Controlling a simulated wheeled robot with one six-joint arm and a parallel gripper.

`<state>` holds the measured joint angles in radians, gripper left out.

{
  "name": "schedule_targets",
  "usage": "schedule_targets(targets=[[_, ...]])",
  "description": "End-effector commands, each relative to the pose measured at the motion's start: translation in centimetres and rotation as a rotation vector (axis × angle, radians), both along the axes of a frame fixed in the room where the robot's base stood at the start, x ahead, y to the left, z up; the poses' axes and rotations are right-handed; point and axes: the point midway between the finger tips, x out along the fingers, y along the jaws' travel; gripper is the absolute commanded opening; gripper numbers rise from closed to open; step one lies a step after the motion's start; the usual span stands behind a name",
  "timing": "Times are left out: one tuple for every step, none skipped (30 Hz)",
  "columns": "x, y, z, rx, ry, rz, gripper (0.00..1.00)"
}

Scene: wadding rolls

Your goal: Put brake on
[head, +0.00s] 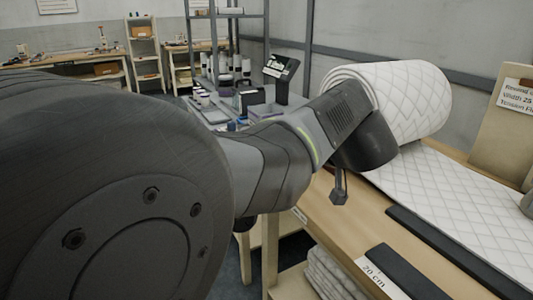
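A large white quilted wadding roll (410,100) rests at the far end of the wooden bench, with a loose sheet (440,190) running from it toward the right. My dark arm crosses the view from the left, and its wrist covers the roll's left end and lower side. No other brake part is visible.
Dark flat bars (458,250) and a "20 cm" label (376,279) lie on the wooden bench (345,225). Folded wadding (325,272) sits on a shelf below. A grey cart (208,115) with bottles and a dark screen (281,68) stands behind my arm. A notice board (503,120) stands at right.

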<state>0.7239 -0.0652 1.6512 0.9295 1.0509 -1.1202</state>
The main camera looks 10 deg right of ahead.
Motion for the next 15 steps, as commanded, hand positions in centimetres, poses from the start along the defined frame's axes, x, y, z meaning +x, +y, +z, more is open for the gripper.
schedule_targets(targets=[[-0.1, -0.11, -0.35, 0.002, -0.009, -0.002, 0.0], [-0.13, -0.11, -0.32, 0.003, -0.013, -0.003, 0.0], [-0.16, -0.11, -0.29, 0.005, -0.017, -0.002, 0.0], [-0.18, -0.11, -0.26, 0.007, -0.021, -0.001, 0.0], [-0.19, -0.1, -0.24, 0.007, -0.024, -0.002, 0.0], [-0.21, -0.1, -0.21, 0.01, -0.027, -0.001, 0.0], [-0.23, -0.09, -0.19, 0.01, -0.029, -0.001, 0.0], [-0.25, -0.1, -0.17, 0.011, -0.03, 0.0, 0.0], [-0.26, -0.1, -0.16, 0.011, -0.031, 0.0, 0.0], [-0.27, -0.09, -0.15, 0.012, -0.031, -0.001, 0.0], [-0.27, -0.1, -0.14, 0.012, -0.031, -0.001, 0.0], [-0.28, -0.1, -0.13, 0.012, -0.031, 0.0, 0.0], [-0.28, -0.1, -0.13, 0.012, -0.031, 0.0, 0.0], [-0.28, -0.1, -0.13, 0.012, -0.031, 0.0, 0.0], [-0.28, -0.09, -0.13, 0.012, -0.031, 0.0, 0.0]])
